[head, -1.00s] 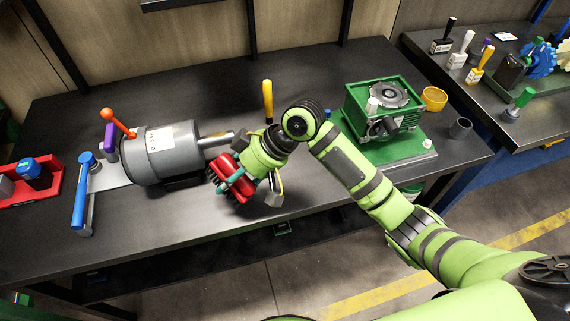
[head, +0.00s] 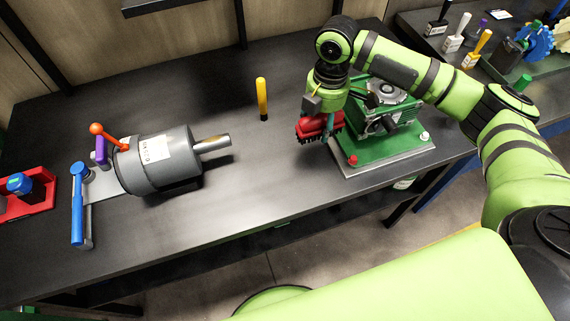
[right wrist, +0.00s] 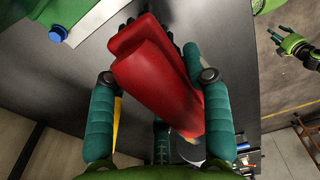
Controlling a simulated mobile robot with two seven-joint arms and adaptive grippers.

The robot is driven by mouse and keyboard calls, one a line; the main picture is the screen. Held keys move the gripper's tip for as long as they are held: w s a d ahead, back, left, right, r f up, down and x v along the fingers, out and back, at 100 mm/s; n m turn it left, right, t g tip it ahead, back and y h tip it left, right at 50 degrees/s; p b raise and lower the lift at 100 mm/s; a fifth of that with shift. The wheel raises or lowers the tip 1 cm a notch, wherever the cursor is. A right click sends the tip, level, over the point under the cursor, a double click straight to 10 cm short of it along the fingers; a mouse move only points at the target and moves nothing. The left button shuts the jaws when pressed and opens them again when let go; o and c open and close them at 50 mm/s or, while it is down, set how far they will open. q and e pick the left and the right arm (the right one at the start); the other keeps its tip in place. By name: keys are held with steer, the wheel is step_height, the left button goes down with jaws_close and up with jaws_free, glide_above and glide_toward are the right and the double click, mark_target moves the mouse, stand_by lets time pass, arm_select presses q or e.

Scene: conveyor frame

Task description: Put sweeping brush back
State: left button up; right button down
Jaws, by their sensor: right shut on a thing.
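The sweeping brush (head: 311,126) has a red body and dark bristles. My right gripper (head: 327,121) is shut on it, holding it in front of the green machine's left side. The bristles point down in the head view; whether they clear the bench is hard to tell. In the right wrist view the red brush body (right wrist: 150,72) lies between the teal fingers of the right gripper (right wrist: 156,78). My left gripper (right wrist: 292,46) shows small at the upper right of that view, fingers spread and empty; it is outside the head view.
The dark workbench (head: 235,200) has free room in the middle. A grey motor (head: 165,160) lies left, near a blue-handled clamp (head: 78,210) and red bin (head: 40,205). A yellow-handled tool (head: 262,97) stands behind. The green machine's base (head: 385,148) is close right of the brush.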

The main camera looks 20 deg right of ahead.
steer(key=p, duration=0.2)
glide_above(285, 174)
step_height(285, 174, down, 5)
steer(key=shift+w+d+f, duration=0.1)
steer(key=shift+d+f, duration=0.05)
steer(key=shift+f, duration=0.05)
step_height(285, 174, down, 4)
steer(key=shift+r+p, duration=0.1)
steer(key=shift+p, duration=0.35)
steer(key=shift+f, duration=0.2)
steer(key=shift+f, duration=0.6)
steer(key=c, duration=0.6)
jaws_free()
steer(key=shift+o, duration=0.2)
steer(key=shift+r, duration=0.5)
step_height(285, 174, up, 12)
steer(key=b, duration=0.2)
steer(key=shift+d+r, duration=0.15)
steer(key=shift+d, duration=0.1)
